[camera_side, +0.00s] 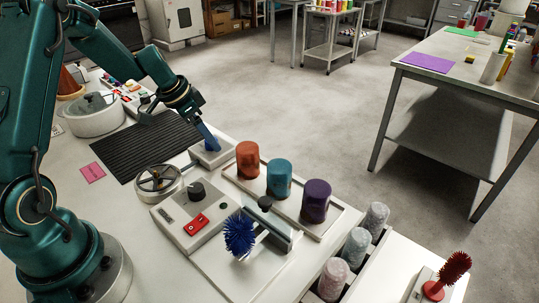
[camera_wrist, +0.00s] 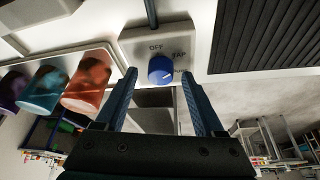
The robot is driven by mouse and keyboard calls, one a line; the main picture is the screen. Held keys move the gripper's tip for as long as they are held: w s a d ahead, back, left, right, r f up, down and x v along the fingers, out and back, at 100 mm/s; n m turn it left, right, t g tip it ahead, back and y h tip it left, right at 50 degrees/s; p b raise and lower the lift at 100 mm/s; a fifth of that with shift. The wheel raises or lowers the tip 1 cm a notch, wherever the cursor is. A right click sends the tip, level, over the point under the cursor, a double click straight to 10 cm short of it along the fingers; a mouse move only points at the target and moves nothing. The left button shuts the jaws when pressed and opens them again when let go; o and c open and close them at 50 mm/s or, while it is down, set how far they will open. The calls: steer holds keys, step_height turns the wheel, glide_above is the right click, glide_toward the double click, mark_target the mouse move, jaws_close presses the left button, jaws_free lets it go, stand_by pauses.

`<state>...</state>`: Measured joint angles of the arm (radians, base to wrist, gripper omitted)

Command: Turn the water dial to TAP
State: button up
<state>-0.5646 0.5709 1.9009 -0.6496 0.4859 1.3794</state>
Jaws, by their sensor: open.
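The water dial is a round blue knob (camera_wrist: 161,69) on a pale box (camera_wrist: 128,44) in the wrist view. The lettering OFF stands above the knob and TAP at its upper right; a further label at its right is partly covered. A pale mark on the knob is too small to read surely. My gripper (camera_wrist: 160,78) is open, with one finger on each side of the knob; I cannot tell whether either touches it. In the side view my gripper (camera_side: 207,137) points down over the dial's box (camera_side: 211,156), and the knob is mostly hidden by the fingers.
Orange (camera_side: 247,160), teal (camera_side: 279,179) and purple (camera_side: 316,201) canisters stand on a tray close to the dial's box. A black ribbed mat (camera_side: 158,143) lies on its other side. A handwheel (camera_side: 159,182) and a control box (camera_side: 185,215) stand nearer the camera.

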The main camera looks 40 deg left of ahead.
steer(key=shift+v, duration=2.35)
steer(key=shift+d, duration=0.1)
steer(key=s+d+r+m+t, duration=0.2)
steer(key=s+d+r+m, duration=0.1)
steer(key=d+r, duration=0.85)
steer(key=s+d+f+n, duration=0.1)
steer(key=s+d+n, duration=0.1)
steer(key=s, duration=0.5)
steer(key=s+d+f+n+y, duration=0.1)
steer(key=s+d+f+n, duration=0.1)
steer(key=s+n, duration=0.2)
steer(key=s, duration=0.3)
steer(key=shift+s+f+g, duration=0.25)
steer(key=shift+f+g, duration=0.05)
